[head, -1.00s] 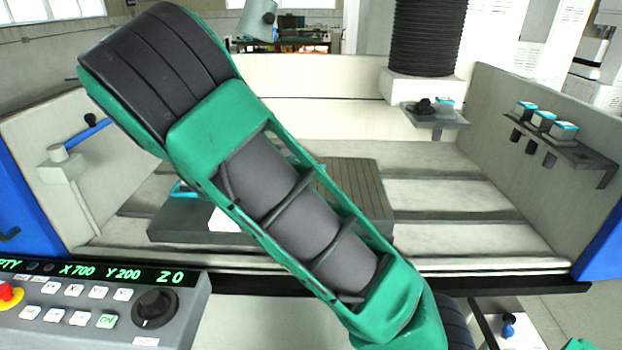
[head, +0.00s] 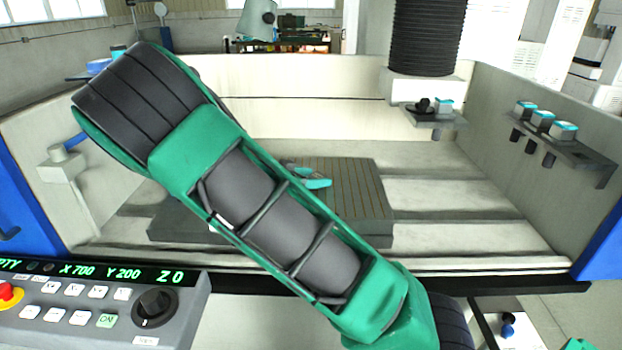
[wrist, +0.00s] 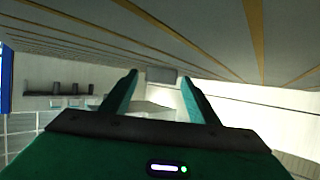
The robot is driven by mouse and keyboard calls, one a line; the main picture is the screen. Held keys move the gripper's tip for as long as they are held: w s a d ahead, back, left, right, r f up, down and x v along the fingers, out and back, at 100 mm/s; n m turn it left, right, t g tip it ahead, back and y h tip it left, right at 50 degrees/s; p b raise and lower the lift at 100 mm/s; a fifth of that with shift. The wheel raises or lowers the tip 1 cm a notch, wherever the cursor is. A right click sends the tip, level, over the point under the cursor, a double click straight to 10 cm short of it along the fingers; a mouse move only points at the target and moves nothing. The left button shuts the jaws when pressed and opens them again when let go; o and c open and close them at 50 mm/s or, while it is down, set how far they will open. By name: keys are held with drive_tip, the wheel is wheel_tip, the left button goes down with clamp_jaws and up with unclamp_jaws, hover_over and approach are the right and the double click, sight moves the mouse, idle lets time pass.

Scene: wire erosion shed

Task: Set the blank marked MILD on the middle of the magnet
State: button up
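The magnet (head: 355,192) is a dark plate with thin brown lines on the bed of the machine. It also fills the top of the wrist view as a grey striped surface (wrist: 215,35). My gripper (wrist: 160,82) has its two green fingers apart. One finger shows over the magnet in the head view (head: 316,184). A small grey block (wrist: 162,75) shows between the fingertips, close to the striped surface, with a gap to the left finger. I cannot read a mark on it, so I cannot tell whether it is MILD. My arm hides the magnet's left part.
Three blocks with blue-and-white tops (head: 542,119) stand on a shelf (head: 580,153) on the right wall. Another such block (head: 444,105) and a dark knob are on a small shelf (head: 440,122) under the black bellows. A control panel (head: 100,305) is at front left.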

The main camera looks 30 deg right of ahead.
drive_tip(key=v, duration=1.2)
drive_tip(key=shift+r, duration=0.1)
drive_tip(key=shift+s, duration=0.1)
idle(0.3)
